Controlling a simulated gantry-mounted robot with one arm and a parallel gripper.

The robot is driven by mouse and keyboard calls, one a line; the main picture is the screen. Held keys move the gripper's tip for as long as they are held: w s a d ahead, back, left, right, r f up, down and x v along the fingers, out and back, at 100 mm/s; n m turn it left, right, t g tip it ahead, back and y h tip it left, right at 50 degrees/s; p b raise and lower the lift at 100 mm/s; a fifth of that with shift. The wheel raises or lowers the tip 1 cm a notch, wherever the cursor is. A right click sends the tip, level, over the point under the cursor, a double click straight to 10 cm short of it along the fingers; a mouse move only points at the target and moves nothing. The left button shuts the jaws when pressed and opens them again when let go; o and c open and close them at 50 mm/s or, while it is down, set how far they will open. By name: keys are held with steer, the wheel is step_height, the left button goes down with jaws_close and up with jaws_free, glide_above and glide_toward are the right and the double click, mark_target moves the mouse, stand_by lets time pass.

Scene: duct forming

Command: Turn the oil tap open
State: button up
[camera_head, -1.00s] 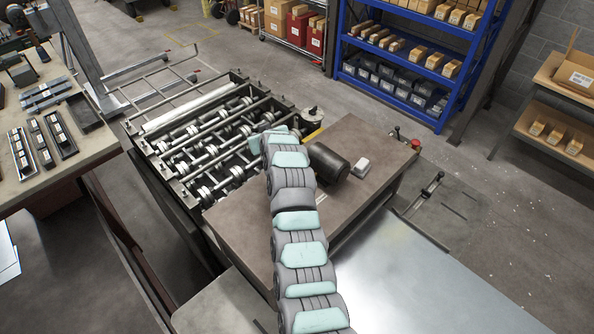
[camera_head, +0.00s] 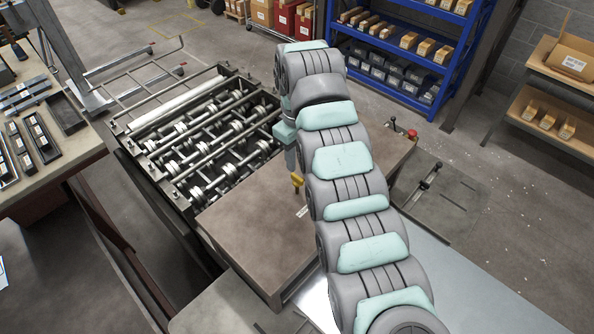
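My arm reaches over the brown-topped machine cabinet (camera_head: 245,225) and its wrist bends down near the roller bed's right edge. My gripper (camera_head: 291,162) points down at the end of the wrist; its fingers are too small and partly hidden to tell open from shut. A small yellow part (camera_head: 297,183) shows just below and right of it, above the cabinet top. I cannot tell whether this is the oil tap or whether my gripper touches it. A small white tag (camera_head: 302,211) lies just below the yellow part. My arm hides the dark motor and the middle of the cabinet.
The roller bed (camera_head: 205,140) lies left of my wrist. A red knob (camera_head: 412,134) stands at the cabinet's far right corner. A workbench (camera_head: 75,150) with dark trays is at the left. A blue shelf rack (camera_head: 452,55) stands behind. The cabinet's front left top is clear.

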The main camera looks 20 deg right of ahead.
mark_target(297, 177)
step_height(297, 177, down, 7)
steer(key=shift+r+p, duration=0.1)
steer(key=shift+p, duration=0.75)
jaws_close()
